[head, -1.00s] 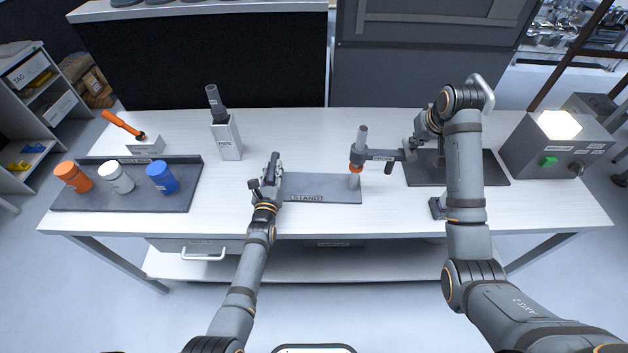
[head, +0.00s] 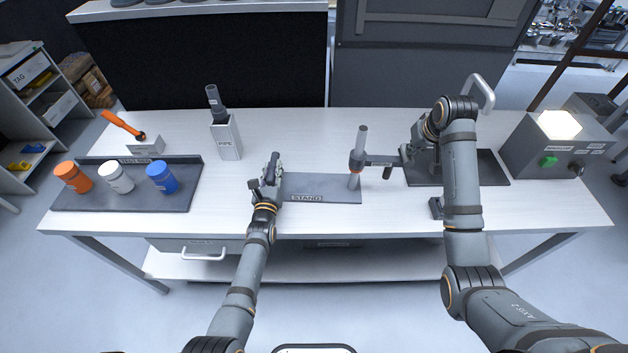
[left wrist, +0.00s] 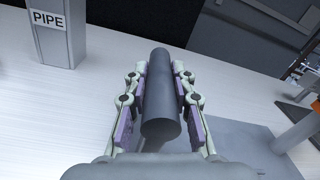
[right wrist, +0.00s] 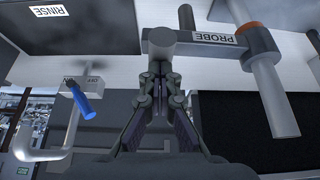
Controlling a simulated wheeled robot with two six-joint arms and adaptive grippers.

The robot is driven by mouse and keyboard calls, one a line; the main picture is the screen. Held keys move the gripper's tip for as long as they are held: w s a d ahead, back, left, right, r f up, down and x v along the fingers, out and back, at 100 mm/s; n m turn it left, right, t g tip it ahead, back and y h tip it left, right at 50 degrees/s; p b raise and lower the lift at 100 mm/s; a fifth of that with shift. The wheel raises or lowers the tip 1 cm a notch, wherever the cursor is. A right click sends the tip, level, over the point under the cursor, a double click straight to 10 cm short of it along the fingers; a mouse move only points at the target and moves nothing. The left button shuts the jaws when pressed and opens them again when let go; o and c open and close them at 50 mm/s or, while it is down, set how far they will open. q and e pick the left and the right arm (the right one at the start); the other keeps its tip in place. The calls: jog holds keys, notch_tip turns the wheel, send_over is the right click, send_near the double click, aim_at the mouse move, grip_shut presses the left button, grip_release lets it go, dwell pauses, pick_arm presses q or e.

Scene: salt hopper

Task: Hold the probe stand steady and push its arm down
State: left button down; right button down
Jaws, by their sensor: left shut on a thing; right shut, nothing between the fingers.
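The probe stand has a flat grey base (head: 325,188), an upright post (head: 361,138) and a side arm labelled PROBE (head: 382,161) with a short dark probe (head: 388,173) hanging from it. My left gripper (head: 271,172) is shut on a dark cylindrical handle (left wrist: 161,95) at the left end of the base; the handle fills the space between the fingers. My right gripper (right wrist: 161,82) is shut and empty at the free end of the PROBE arm, which also shows in the right wrist view (right wrist: 195,43). Its fingertips appear against the dark end knob; exact contact is unclear.
A rack with orange, white and blue capped jars (head: 115,178) stands at the left. A dark plate (head: 487,168) and a lamp box (head: 556,145) are at the right.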

pick_arm(q)
jog(key=shift+s+f, duration=0.2)
jog(key=shift+f, duration=0.45)
pick_arm(e)
jog(key=shift+r, duration=1.75)
pick_arm(q)
jog(key=c, duration=1.5)
grip_release()
jog(key=o, duration=0.5)
jog(key=shift+w, duration=0.35)
jog(key=shift+c, duration=0.2)
pick_arm(e)
jog(key=shift+w+f, duration=0.15)
jog(key=shift+w, duration=0.2)
pick_arm(q)
jog(key=shift+r, duration=0.15)
jog(key=shift+r, duration=0.1)
pick_arm(e)
jog(key=shift+s, duration=0.1)
